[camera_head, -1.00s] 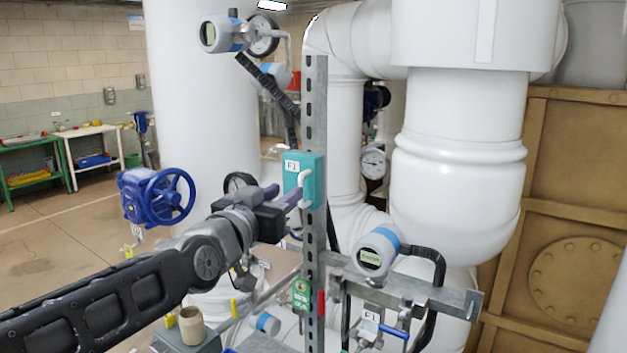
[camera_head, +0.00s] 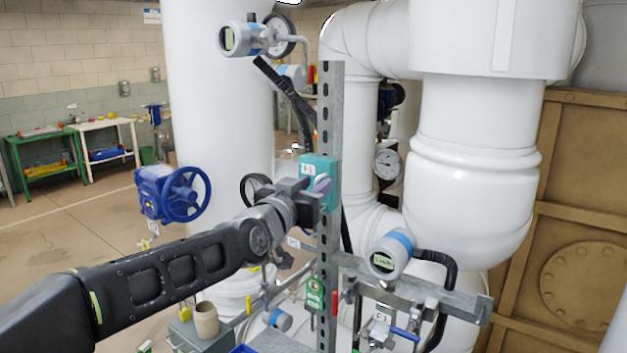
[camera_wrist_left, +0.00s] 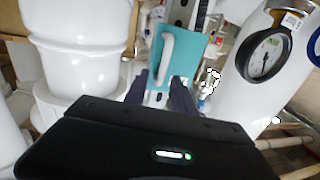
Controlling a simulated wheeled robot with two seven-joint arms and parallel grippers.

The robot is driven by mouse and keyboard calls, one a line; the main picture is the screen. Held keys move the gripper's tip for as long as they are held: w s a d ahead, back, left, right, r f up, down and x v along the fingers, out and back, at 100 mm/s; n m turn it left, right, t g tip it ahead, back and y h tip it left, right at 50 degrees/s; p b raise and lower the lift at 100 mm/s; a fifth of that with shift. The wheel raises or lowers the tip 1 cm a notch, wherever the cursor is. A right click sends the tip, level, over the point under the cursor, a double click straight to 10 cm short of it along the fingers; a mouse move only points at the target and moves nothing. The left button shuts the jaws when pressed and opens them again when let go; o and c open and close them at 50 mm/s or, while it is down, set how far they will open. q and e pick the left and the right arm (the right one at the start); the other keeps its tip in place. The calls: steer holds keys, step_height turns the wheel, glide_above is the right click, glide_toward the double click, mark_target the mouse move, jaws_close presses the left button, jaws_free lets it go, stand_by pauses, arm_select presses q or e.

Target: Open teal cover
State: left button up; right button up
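The teal cover (camera_head: 312,163) is a small box with a white label, mounted on the grey upright strut in the head view. In the left wrist view the teal cover (camera_wrist_left: 190,60) shows its face with a white curved handle (camera_wrist_left: 167,48). My left gripper (camera_head: 320,188) is in front of the cover's lower part and hides most of the handle in the head view. In the left wrist view my left gripper (camera_wrist_left: 161,90) has its two dark fingers apart, on either side of the handle's lower end. Whether they touch it, I cannot tell. My right gripper is in neither view.
The slotted strut (camera_head: 328,240) stands right behind my gripper. A blue handwheel valve (camera_head: 175,193) is to the left. A transmitter (camera_head: 390,255) and its bracket are below right. Large white pipes (camera_head: 465,180) fill the right. Open floor is at the far left.

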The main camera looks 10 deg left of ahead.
arm_select(q)
steer(key=shift+w, duration=0.15)
steer(key=shift+c, duration=0.3)
jaws_close()
stand_by(1.1)
